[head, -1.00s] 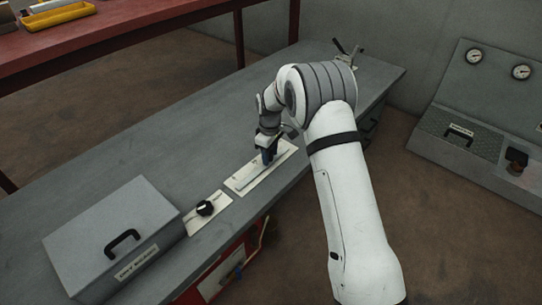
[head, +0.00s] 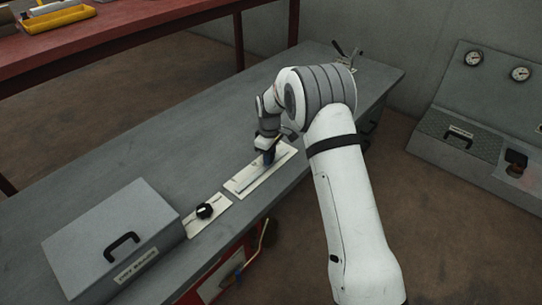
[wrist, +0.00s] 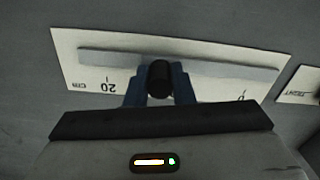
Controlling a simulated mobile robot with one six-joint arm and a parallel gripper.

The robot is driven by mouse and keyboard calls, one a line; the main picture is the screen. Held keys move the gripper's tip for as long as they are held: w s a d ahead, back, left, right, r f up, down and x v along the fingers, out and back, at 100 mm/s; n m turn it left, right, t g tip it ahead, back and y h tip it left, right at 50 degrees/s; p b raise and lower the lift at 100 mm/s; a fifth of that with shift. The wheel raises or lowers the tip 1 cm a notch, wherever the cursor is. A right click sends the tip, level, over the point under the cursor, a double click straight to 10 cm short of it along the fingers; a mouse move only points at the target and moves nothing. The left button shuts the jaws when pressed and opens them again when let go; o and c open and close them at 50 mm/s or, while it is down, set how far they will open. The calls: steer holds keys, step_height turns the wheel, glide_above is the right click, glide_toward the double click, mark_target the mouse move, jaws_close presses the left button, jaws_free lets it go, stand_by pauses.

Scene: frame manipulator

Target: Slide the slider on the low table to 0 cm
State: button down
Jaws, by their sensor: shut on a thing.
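The slider is a white plate (wrist: 75,55) with a long grey rail (wrist: 215,66) and a round black knob (wrist: 160,82) in the wrist view. The upside-down marks read 20 cm at the left and 0 at the right. The knob is between them, somewhat nearer the 20. My gripper (wrist: 158,88) has its blue fingers shut on the knob, one on each side. In the head view the slider plate (head: 240,186) lies on the low grey table (head: 130,160) near its front edge, and my gripper (head: 268,158) reaches down onto it.
A black rotary knob (head: 204,210) on a small white plate stands left of the slider. A grey lidded box (head: 90,240) is farther left. A lever fixture (head: 345,52) is at the table's far end. The table behind the slider is clear.

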steer(key=s+a, duration=0.2)
steer(key=s, duration=0.1)
steer(key=s+a+p, duration=0.1)
steer(key=s+a, duration=0.2)
steer(key=s, duration=0.1)
steer(key=s+a+p, duration=0.1)
steer(key=s+a, duration=0.2)
steer(key=shift+s+a, duration=0.1)
steer(key=shift+s, duration=0.1)
steer(key=shift+s+a, duration=0.15)
steer(key=shift+s, duration=0.05)
steer(key=c, duration=1.5)
jaws_free()
steer(key=shift+s, duration=0.1)
steer(key=shift+o, duration=1.2)
steer(key=shift+r, duration=0.15)
step_height(320, 180, up, 8)
steer(key=p, duration=0.2)
steer(key=shift+f+p, duration=0.25)
steer(key=shift+p, duration=0.15)
